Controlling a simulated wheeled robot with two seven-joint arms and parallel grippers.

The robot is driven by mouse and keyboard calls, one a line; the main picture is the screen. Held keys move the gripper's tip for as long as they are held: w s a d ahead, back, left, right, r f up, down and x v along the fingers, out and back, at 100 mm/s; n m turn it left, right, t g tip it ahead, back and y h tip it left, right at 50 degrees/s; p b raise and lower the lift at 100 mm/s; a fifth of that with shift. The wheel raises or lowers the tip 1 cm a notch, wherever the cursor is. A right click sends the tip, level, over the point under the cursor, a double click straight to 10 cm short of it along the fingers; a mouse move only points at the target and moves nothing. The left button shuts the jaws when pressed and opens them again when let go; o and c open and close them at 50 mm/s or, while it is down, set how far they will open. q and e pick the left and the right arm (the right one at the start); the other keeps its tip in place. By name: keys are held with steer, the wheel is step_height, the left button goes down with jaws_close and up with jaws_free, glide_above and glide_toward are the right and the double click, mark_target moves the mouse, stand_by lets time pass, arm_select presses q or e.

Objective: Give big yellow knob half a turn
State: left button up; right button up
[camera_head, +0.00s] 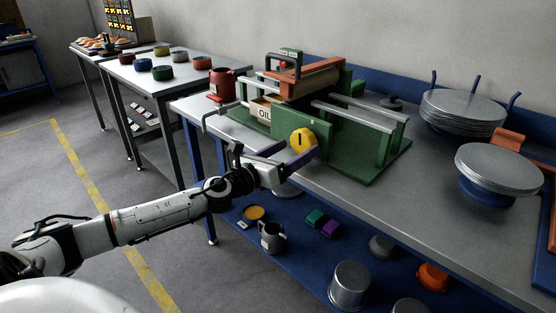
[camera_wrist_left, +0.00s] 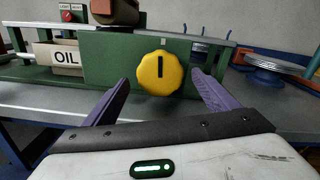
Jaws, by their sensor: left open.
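The big yellow knob (camera_head: 303,140) is on the front face of the green machine (camera_head: 345,150) on the workbench. In the left wrist view the knob (camera_wrist_left: 160,76) is round with a scalloped edge, and its black mark stands upright. My left gripper (camera_head: 287,152) is open just in front of the knob. In the left wrist view its purple fingers (camera_wrist_left: 158,92) reach toward the panel, one to each side of the knob, with gaps between them and the knob. Nothing is between the fingers that I can see as held. My right gripper is not in view.
An OIL box (camera_head: 263,111) sits left of the knob, with a red mug (camera_head: 222,84) farther left. Stacked metal plates (camera_head: 462,108) stand on the right of the bench. The lower shelf holds a metal pot (camera_head: 350,285) and other items.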

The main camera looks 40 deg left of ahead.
arm_select(q)
steer(key=s+b, duration=0.1)
steer(key=s, duration=0.7)
steer(key=shift+a, duration=0.2)
stand_by(0.3)
steer(key=s+d+f+n+g+y, duration=0.1)
steer(key=s+d+f+n+g, duration=0.1)
steer(key=s+f+n, duration=0.35)
steer(key=s+d+f+n+g, duration=0.1)
steer(key=s+d+f+n, duration=0.15)
steer(key=f+n, duration=0.55)
steer(key=s+d+f+n+g+y, duration=0.1)
steer(key=s+d+f+n+g, duration=0.2)
steer(key=f, duration=0.7)
steer(key=s+d+f+n+g+h, duration=0.1)
steer(key=s+d+f+n, duration=0.4)
steer(key=s+d+n, duration=0.1)
steer(key=s+d+f+n+g+h, duration=0.2)
steer(key=s+d+f+n, duration=0.3)
steer(key=s+d+n, duration=0.2)
steer(key=d+n, duration=0.2)
steer(key=d, duration=0.2)
steer(key=shift+s+d+f, duration=0.2)
steer(key=shift+s+f, duration=0.05)
steer(key=shift+f, duration=0.05)
steer(key=shift+n, duration=0.25)
